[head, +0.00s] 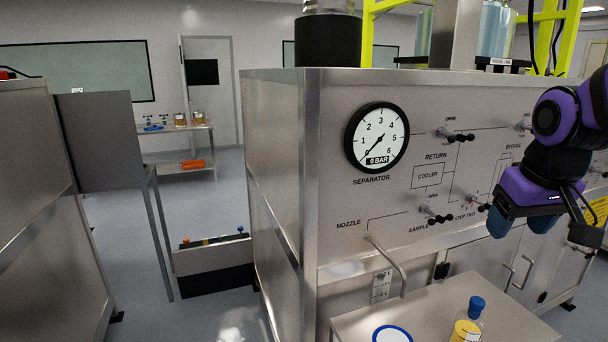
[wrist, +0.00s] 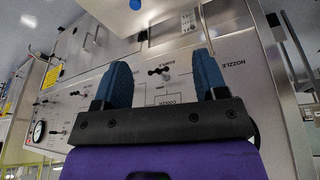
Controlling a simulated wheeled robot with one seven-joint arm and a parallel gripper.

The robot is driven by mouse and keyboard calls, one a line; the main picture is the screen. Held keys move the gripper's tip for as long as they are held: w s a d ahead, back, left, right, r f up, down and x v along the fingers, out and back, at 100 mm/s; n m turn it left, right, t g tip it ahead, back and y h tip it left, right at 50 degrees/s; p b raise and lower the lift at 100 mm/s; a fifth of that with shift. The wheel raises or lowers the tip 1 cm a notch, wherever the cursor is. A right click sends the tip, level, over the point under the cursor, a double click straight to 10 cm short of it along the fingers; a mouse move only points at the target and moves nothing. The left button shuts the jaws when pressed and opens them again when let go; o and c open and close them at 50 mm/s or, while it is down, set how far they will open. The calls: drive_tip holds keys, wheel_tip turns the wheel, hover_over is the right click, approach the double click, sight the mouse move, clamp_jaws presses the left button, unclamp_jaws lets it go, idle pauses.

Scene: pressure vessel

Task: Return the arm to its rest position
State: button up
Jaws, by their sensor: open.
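My purple arm comes in from the right side of the head view. My gripper (head: 522,217) has two blue fingers and hangs in front of the right part of the steel panel. The fingers are apart, with nothing between them, in the wrist view (wrist: 160,75). That view shows the panel upside down behind the fingers. The panel valves (head: 436,214) are left of the gripper in the head view. I cannot tell whether the fingers touch the panel; they appear apart from it.
A bottle (head: 466,325) with a blue cap and yellow liquid stands on a steel shelf (head: 355,322) below the panel. A blue-rimmed white disc (head: 392,335) lies beside it. A bent nozzle pipe (head: 387,262) juts out above the shelf. The pressure gauge (head: 377,137) reads near 0.

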drive_tip(key=s+a+r+t, duration=0.1)
drive_tip(key=s+r, duration=0.1)
drive_tip(key=s, duration=0.4)
drive_tip(key=s+a+r, duration=0.1)
drive_tip(key=s+a, duration=0.1)
drive_tip(key=s, duration=0.3)
drive_tip(key=shift+s+r+t+y, duration=0.3)
drive_tip(key=shift+s+r+t, duration=0.05)
drive_tip(key=shift+t, duration=0.05)
